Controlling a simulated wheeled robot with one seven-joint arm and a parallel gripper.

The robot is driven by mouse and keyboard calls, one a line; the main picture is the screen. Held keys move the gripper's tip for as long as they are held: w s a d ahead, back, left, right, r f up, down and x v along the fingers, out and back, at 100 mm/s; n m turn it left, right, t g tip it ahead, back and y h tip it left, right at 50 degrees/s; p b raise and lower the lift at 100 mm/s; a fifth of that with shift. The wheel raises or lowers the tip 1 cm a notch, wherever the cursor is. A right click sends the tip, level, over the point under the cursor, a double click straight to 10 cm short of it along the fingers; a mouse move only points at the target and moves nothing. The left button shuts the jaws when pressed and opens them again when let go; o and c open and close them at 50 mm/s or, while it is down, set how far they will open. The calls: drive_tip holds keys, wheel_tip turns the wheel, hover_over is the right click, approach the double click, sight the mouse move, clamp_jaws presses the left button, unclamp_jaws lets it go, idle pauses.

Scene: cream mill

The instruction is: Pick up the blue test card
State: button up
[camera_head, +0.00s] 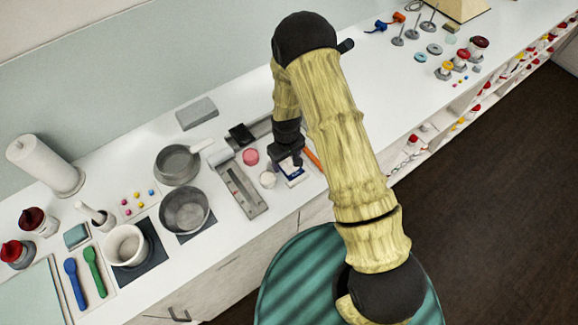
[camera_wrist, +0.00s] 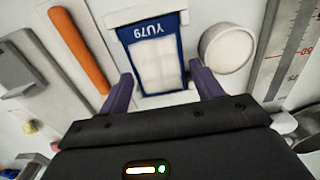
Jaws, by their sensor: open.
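The blue test card (camera_head: 293,175) lies on the white counter under my gripper (camera_head: 290,158). In the wrist view the blue test card (camera_wrist: 154,33) has a blue border, a white middle and the marking "YU79", seen upside down. My gripper (camera_wrist: 162,78) is open there, with one dark purple finger at each side of the card's near end. The jaws look empty. I cannot tell how high the fingertips are above the counter. In the head view my wrist hides part of the card.
An orange stick (camera_wrist: 79,49) lies left of the card in the wrist view, and a round white lid or jar (camera_wrist: 227,48) stands close on its right. A grey measuring scale (camera_head: 241,189), a pink disc (camera_head: 250,157) and metal pans (camera_head: 185,209) are nearby.

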sight(287, 163)
drive_tip(key=shift+w, duration=0.1)
drive_tip(key=c, duration=0.7)
drive_tip(key=shift+c, duration=0.2)
drive_tip(key=shift+r+p, duration=0.4)
drive_tip(key=shift+p, duration=0.05)
drive_tip(key=shift+r+b, duration=0.15)
drive_tip(key=shift+b, duration=0.25)
wheel_tip(287, 163, up, 9)
drive_tip(key=b, duration=0.3)
drive_tip(key=shift+r, duration=0.2)
